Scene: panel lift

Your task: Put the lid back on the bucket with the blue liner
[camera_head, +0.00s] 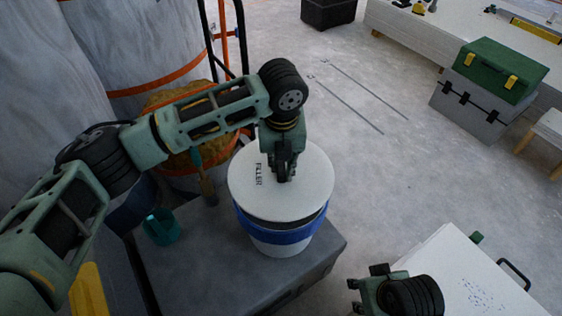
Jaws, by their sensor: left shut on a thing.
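The white lid (308,180), marked "FILLER", is over the mouth of the white bucket (279,247). The blue liner (284,233) is folded over the bucket's rim and shows as a band below the lid. The lid looks tilted, with a dark gap under its front right edge. My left gripper (284,173) points down at the middle of the lid and is shut on it; its fingertips partly hide the grip point. My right gripper (364,290) is at the bottom, right of the bucket and away from it.
The bucket stands on a grey box (190,270) with a teal cup (161,227) to its left. A brown sack, orange strap and dark frame stand behind. A white panel (470,275) lies at lower right. A green-lidded toolbox (488,85) is at upper right. The middle floor holds thin rods (345,95).

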